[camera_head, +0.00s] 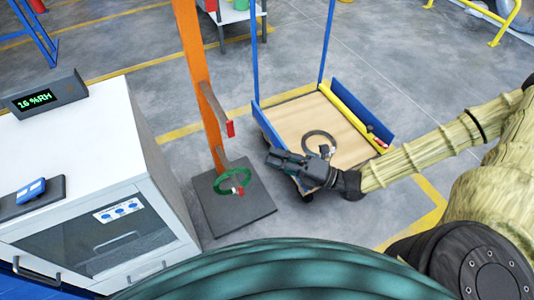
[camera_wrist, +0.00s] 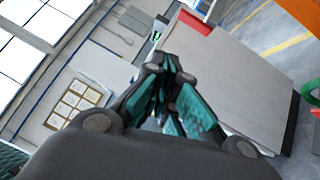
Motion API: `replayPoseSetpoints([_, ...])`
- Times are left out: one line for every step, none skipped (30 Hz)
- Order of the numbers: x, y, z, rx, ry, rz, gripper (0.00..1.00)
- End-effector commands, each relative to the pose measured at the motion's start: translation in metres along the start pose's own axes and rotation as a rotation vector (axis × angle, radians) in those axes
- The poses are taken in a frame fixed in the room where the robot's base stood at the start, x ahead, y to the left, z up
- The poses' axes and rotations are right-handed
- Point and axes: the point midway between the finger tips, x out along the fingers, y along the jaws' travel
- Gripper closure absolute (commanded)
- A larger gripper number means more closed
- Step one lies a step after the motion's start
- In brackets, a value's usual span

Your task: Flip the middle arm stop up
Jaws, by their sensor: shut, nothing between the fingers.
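An orange post (camera_head: 192,70) stands on a dark base plate (camera_head: 240,212). A grey arm (camera_head: 213,107) reaches from it towards me and has a red stop (camera_head: 230,129) at its end; I cannot tell whether the stop is up or down. A lower arm (camera_head: 222,160) has a green coil (camera_head: 220,183) around it and a red stop (camera_head: 239,191). My gripper (camera_head: 272,157) is shut and empty, to the right of the post and below the upper red stop in the picture. In the wrist view its fingers (camera_wrist: 168,75) are together, with a red piece (camera_wrist: 195,23) beyond them.
A cart (camera_head: 300,115) with blue posts and a yellow edge stands behind my gripper. A dark coil (camera_head: 306,136) lies on it. Some floor (camera_head: 165,65) is clear behind the cabinet.

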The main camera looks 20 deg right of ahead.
Motion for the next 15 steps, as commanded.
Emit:
replayPoseSetpoints([-0.0025,0.0011,0.0005,0.0,-0.001,0.0,1.0])
replayPoseSetpoints([-0.0037,0.0014,0.0004,0.0,-0.001,0.001,1.0])
replayPoseSetpoints([-0.005,0.0018,0.0002,0.0,0.0,0.001,1.0])
replayPoseSetpoints([-0.006,0.0019,0.0002,0.0,0.0,0.001,1.0])
replayPoseSetpoints([-0.0067,0.0021,0.0001,0.0,0.0,0.001,1.0])
replayPoseSetpoints([-0.0075,0.0021,0.0001,0.0,0.0,0.001,1.0])
replayPoseSetpoints([-0.0079,0.0021,0.0,0.0,0.0,0.001,1.0])
replayPoseSetpoints([-0.0082,0.0021,0.0,0.0,0.0,0.001,1.0])
replayPoseSetpoints([-0.0084,0.0021,-0.0001,0.001,0.001,0.001,1.0])
replayPoseSetpoints([-0.0084,0.0021,-0.0001,0.001,0.001,0.001,1.0])
replayPoseSetpoints([-0.0084,0.002,-0.0002,0.001,0.001,0.001,1.0])
replayPoseSetpoints([-0.0083,0.002,-0.0002,0.001,0.001,0.001,1.0])
replayPoseSetpoints([-0.0083,0.002,-0.0002,0.001,0.001,0.001,1.0])
replayPoseSetpoints([-0.0082,0.002,-0.0002,0.001,0.001,0.001,1.0])
replayPoseSetpoints([-0.0082,0.0019,-0.0002,0.001,0.001,0.001,1.0])
